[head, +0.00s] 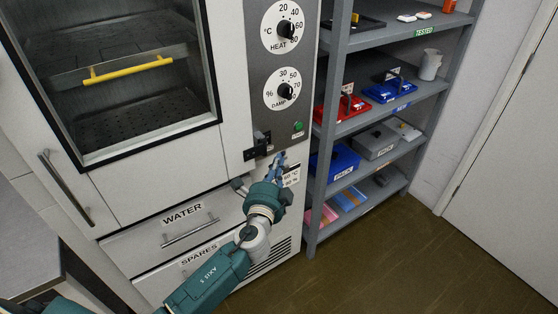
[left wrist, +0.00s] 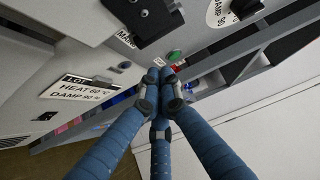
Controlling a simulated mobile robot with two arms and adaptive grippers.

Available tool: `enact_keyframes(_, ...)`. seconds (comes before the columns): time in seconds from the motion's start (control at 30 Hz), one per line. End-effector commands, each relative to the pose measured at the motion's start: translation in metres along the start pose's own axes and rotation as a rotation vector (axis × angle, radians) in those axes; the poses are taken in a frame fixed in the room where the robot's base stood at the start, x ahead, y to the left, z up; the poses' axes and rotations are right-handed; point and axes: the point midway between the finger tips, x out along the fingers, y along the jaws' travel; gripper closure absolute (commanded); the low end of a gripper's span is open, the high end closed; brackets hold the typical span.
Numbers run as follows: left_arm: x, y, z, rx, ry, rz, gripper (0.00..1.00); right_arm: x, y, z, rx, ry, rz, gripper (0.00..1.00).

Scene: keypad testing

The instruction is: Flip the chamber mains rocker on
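The mains rocker is a black switch block (head: 257,146) low on the chamber's grey control panel, below the DAMP dial. In the left wrist view the rocker block (left wrist: 146,16) is at the top, beside a partly hidden label starting "MA". Which way it is tipped is unclear. My left gripper (head: 279,158) is just below and right of it in the head view. In the left wrist view the blue fingers of the left gripper (left wrist: 161,78) come together at the tips with nothing between them. They look apart from the rocker. My right gripper is in neither view.
A green button or lamp (head: 298,127) is right of the rocker. The HEAT dial (head: 283,27) and DAMP dial (head: 286,91) are above. A lot card (left wrist: 82,88) hangs below. Grey shelving (head: 329,130) with boxes stands close on the right. Open floor (head: 400,255) lies before it.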

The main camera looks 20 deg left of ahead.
Motion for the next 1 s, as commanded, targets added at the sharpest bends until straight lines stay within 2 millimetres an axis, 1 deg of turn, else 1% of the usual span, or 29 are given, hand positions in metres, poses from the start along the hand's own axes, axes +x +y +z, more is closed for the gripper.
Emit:
enact_keyframes(0.07, -0.012, 0.003, 0.002, 0.0, -0.002, 0.001, 1.0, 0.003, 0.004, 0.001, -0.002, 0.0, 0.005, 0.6)
enact_keyframes(0.13, -0.023, 0.005, 0.002, 0.0, -0.003, 0.001, 1.0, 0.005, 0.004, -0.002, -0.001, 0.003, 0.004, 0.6)
enact_keyframes(0.33, -0.056, 0.008, 0.002, 0.0, -0.002, 0.002, 1.0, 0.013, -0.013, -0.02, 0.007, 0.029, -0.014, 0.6)
enact_keyframes(0.4, -0.065, 0.009, 0.002, 0.001, -0.002, 0.001, 1.0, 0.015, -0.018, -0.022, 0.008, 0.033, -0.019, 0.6)
enact_keyframes(0.5, -0.075, 0.009, 0.002, 0.001, -0.003, 0.0, 1.0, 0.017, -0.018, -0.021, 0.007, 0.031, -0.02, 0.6)
enact_keyframes(0.67, -0.08, 0.008, 0.002, 0.001, -0.003, -0.001, 1.0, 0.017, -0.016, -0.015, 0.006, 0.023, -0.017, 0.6)
enact_keyframes(1.0, -0.08, 0.008, 0.002, 0.001, -0.003, -0.001, 1.0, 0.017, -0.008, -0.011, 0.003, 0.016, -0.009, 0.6)
